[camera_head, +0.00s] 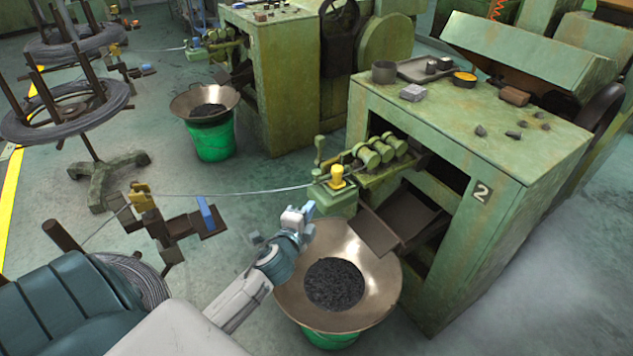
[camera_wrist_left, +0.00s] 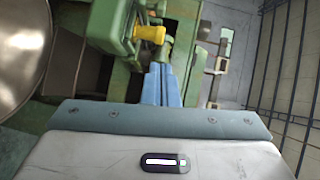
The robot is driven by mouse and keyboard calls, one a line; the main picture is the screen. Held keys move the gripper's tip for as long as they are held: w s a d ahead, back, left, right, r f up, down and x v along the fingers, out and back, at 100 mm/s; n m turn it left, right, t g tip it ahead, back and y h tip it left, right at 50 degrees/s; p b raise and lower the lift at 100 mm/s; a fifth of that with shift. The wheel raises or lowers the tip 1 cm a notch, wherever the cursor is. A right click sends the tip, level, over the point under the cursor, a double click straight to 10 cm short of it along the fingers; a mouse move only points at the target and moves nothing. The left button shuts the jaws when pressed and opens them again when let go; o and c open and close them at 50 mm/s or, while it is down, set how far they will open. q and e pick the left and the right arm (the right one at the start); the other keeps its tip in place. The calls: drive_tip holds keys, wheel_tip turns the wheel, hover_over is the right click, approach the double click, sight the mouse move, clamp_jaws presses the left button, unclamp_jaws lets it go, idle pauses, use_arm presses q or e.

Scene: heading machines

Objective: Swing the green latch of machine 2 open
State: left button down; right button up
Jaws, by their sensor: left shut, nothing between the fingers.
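Machine 2 (camera_head: 440,140) is a worn green cabinet with a "2" plate on its front. At its left side, a small upright green lever (camera_head: 320,150), which looks like the latch, stands beside a yellow knob (camera_head: 337,177) on a green block. My left gripper (camera_head: 308,210) is shut and empty, below and left of the knob and above the bowl's rim. In the left wrist view the shut blue fingers (camera_wrist_left: 160,84) point toward the yellow knob (camera_wrist_left: 150,33). The latch is hard to make out there. My right gripper is not in view.
A wide metal bowl (camera_head: 376,281) of dark pieces sits on a green bucket below the gripper. A dark chute (camera_head: 378,232) slopes out of the machine. A wire (camera_head: 245,192) runs to the block from a stand with a blue piece (camera_head: 206,212).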

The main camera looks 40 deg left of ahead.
use_arm(q)
drive_tip(key=p, duration=0.2)
approach(315, 181)
drive_tip(key=w+d+r, duration=0.3)
drive_tip(key=w+d, duration=0.1)
drive_tip(key=w+a, duration=0.1)
drive_tip(key=a, duration=0.1)
drive_tip(key=w+a, duration=0.1)
drive_tip(key=shift+w+a+f, duration=0.25)
drive_tip(key=shift+w+f, duration=0.05)
drive_tip(key=shift+a, duration=0.2)
